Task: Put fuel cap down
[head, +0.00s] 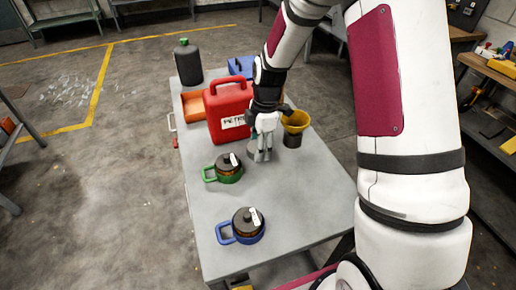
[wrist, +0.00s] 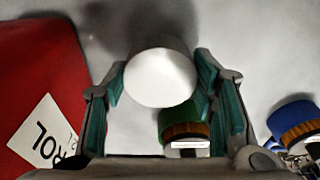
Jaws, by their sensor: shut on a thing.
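The fuel cap (wrist: 160,78) shows in the wrist view as a plain white, round piece between my two green-padded fingers. My gripper (head: 263,155) is shut on it and points down over the grey table. In the head view the cap is mostly hidden by the fingers. A dark shadow lies beside the cap in the wrist view; I cannot tell whether the cap touches the table. The red petrol can (head: 228,110) stands just left of my gripper, and its label also shows in the wrist view (wrist: 45,135).
A yellow funnel (head: 296,121) on a dark container stands close to the right. A green-handled jar (head: 228,168) and a blue-handled jar (head: 247,224) stand in front. The table's (head: 298,195) front right is clear.

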